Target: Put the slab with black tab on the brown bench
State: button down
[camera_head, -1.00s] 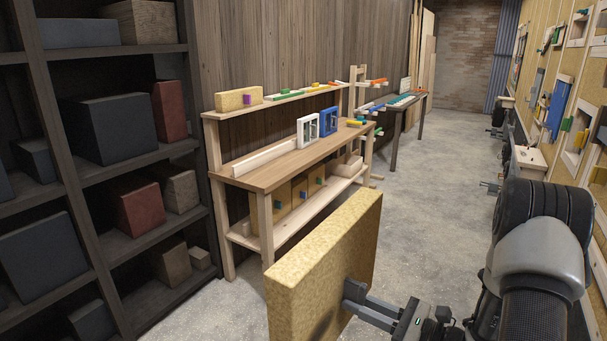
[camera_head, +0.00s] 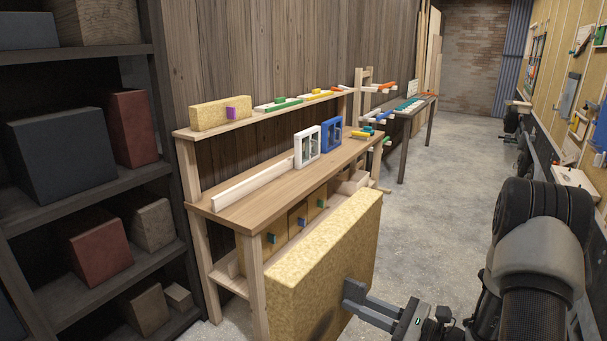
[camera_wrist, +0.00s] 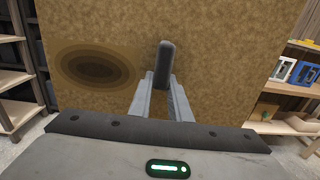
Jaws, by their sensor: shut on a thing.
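My gripper (camera_head: 358,298) is shut on the black tab (camera_wrist: 165,62) of a large tan slab (camera_head: 325,262). The slab is held upright in front of me, its broad face toward my gripper. In the wrist view the slab (camera_wrist: 215,50) fills most of the picture, with a dark oval mark at left. The brown bench (camera_head: 258,188) stands just beyond the slab, along the wooden wall. The slab hides part of the bench's front and lower shelf. I cannot tell whether they touch.
On the bench stand a white frame (camera_head: 308,146), a blue frame (camera_head: 331,134) and a long pale block (camera_head: 252,186). The upper shelf holds a small tan slab with a purple tab (camera_head: 221,113). A dark rack (camera_head: 168,170) stands at left. The floor (camera_head: 440,165) at right is open.

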aim_at(263, 196)
jog(key=i, duration=1.3)
jog(key=i+u, duration=0.25)
jog(key=i, duration=0.25)
jog(key=i+l+u, duration=0.2)
jog(key=i, duration=0.25)
jog(key=u, duration=1.45)
